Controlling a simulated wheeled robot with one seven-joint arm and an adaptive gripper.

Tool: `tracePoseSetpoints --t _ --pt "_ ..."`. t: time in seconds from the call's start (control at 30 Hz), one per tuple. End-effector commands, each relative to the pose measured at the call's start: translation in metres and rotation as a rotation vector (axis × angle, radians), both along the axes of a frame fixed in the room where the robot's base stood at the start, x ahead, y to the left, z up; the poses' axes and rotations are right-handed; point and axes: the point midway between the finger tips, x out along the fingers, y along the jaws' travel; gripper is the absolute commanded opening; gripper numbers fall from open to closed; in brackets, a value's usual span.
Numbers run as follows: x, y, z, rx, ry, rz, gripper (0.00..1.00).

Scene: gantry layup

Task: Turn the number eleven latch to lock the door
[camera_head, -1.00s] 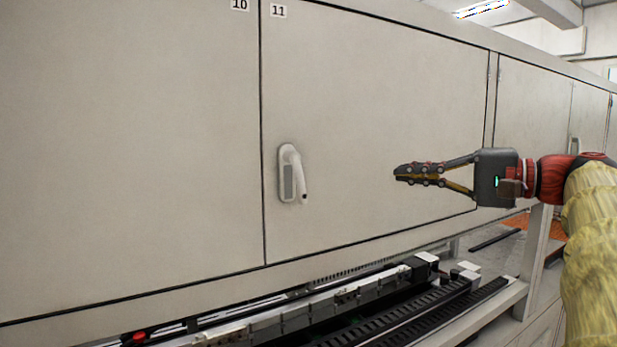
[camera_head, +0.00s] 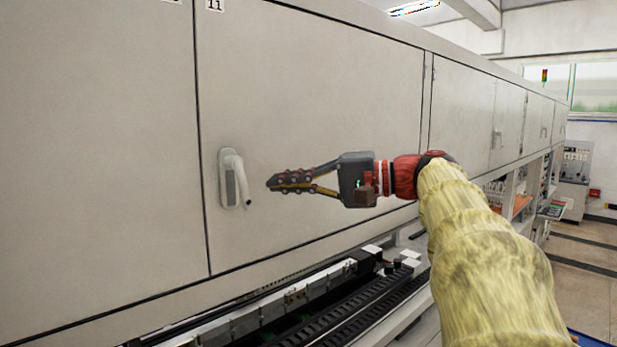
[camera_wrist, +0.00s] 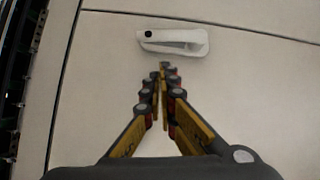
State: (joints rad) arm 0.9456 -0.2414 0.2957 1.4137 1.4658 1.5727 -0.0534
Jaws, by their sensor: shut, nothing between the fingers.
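The white latch (camera_head: 234,179) is mounted near the left edge of the door marked 11 (camera_head: 320,100). Its handle hangs down and tilts slightly right at the lower end. The door looks flush with its frame. My gripper (camera_head: 270,184) is shut and empty, pointing left, its fingertips a short way right of the handle and apart from it in the picture. In the wrist view the latch (camera_wrist: 172,41) lies just beyond the fingertips (camera_wrist: 161,70), across the picture, with a small dark spot at its left end. I cannot tell the exact depth gap.
A rail and track assembly (camera_head: 330,295) runs beneath the doors. More cabinet doors (camera_head: 465,105) with latches extend right. A control cabinet (camera_head: 574,165) and open floor (camera_head: 585,245) are at the far right. The door face around the latch is clear.

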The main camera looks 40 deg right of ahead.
Motion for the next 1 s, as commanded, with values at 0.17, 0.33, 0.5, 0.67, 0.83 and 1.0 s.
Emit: tracePoseSetpoints --t 0.17,0.33,0.5,0.67,0.83,1.0 --pt "0.003 0.021 -0.003 -0.001 -0.001 0.000 0.00" --pt "0.004 0.027 -0.005 -0.001 -0.001 0.000 0.00" --pt "0.004 0.027 -0.005 -0.001 -0.001 -0.001 0.00" --pt "0.003 0.027 -0.005 0.001 -0.001 -0.001 0.00" --pt "0.004 0.033 -0.011 0.044 0.001 -0.001 0.00" --pt "0.005 0.043 -0.017 0.104 0.002 0.000 0.00"
